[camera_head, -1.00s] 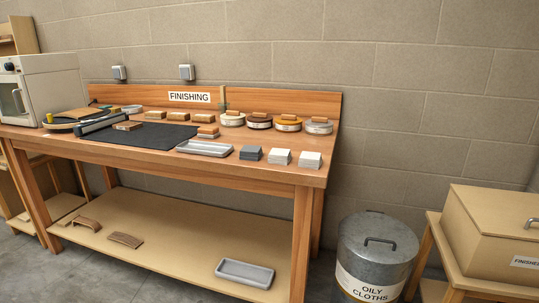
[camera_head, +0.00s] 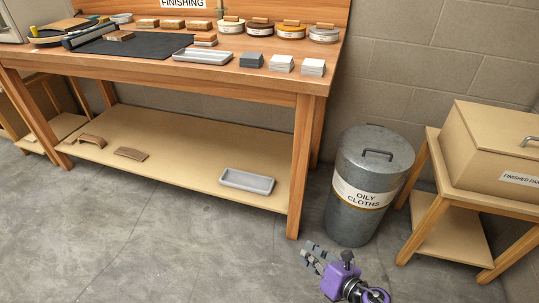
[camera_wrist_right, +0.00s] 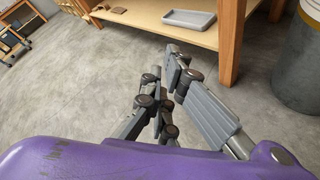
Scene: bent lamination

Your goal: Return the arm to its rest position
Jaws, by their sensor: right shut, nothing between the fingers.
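My right gripper (camera_head: 312,256) shows at the bottom of the head view, with a purple body and grey fingers. It is above the concrete floor in front of the bench, left of and nearer than the oily cloths bin. In the right wrist view its fingers (camera_wrist_right: 165,92) point towards the bench's lower shelf, with only floor behind them. It is shut and holds nothing. My left gripper is in neither view.
The finishing bench (camera_head: 200,82) stands ahead, with tins, blocks and a dark mat on top. The oily cloths bin (camera_head: 352,222) stands at its right. A side table (camera_head: 437,212) carries a box (camera_head: 503,150). The floor (camera_head: 130,235) before the bench is clear.

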